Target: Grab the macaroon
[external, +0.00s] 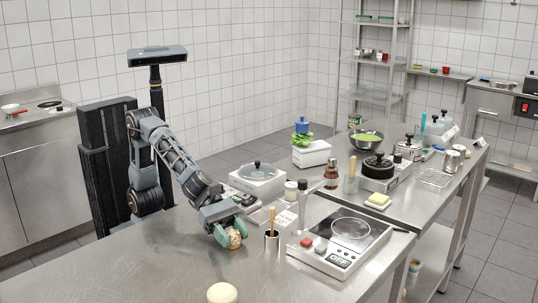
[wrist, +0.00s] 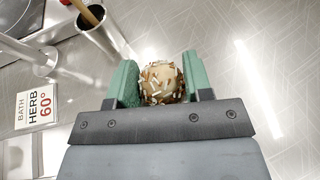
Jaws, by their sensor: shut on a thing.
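The macaroon (wrist: 160,84) is a round, pale tan ball with white and brown flecks on it. In the wrist view it sits between the two green fingers of my gripper (wrist: 161,82), which are shut on it from both sides. In the external view the macaroon (external: 235,239) shows below my gripper (external: 229,237), at or just above the steel table (external: 130,265). I cannot tell whether it still touches the table.
A metal cup (external: 272,243) with a wooden handle stands just right of my gripper. A pale round thing (external: 222,292) is at the front edge of the picture. The table to the left is clear.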

